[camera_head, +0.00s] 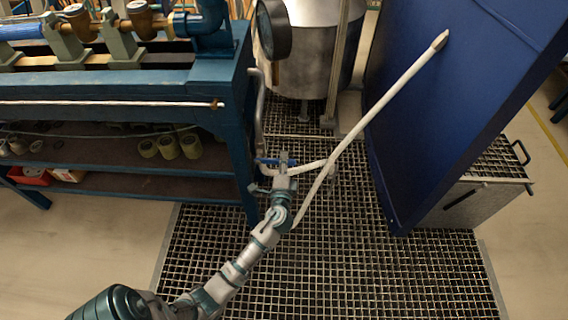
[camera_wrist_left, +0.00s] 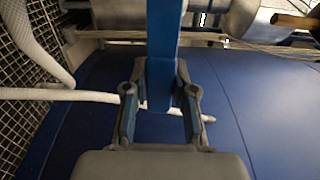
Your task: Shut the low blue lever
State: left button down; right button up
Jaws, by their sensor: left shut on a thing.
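The low blue lever (camera_head: 267,161) sits beside the bench's right-hand legs, low over the floor grating. My left gripper (camera_head: 284,160) reaches it from the front and is shut on it. In the left wrist view the lever (camera_wrist_left: 163,40) is a flat blue bar running from the top edge down between the two fingers of my left gripper (camera_wrist_left: 160,95). The fingers hide part of the lever, and its pivot is hard to make out. My right gripper is not in view.
A white hose (camera_head: 375,112) runs close to my left gripper and up the blue panel (camera_head: 405,150). The blue bench (camera_head: 235,120) stands to the left, with pipe fittings on top. A metal tank (camera_head: 315,50) stands behind. Floor grating (camera_head: 370,270) is clear in front.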

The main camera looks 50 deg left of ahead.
pick_arm(q)
jog(key=shift+f, duration=0.1)
dwell(0.3)
jog(key=c, duration=1)
grip_release()
jog(key=shift+c, duration=0.2)
jog(key=shift+o, duration=0.6)
jog(key=shift+a, duration=0.1)
jog(key=shift+s+d, duration=0.2)
jog(key=shift+d, duration=0.1)
jog(key=v, duration=1.1)
jog(key=shift+s, duration=0.15)
jog(key=shift+d, duration=0.1)
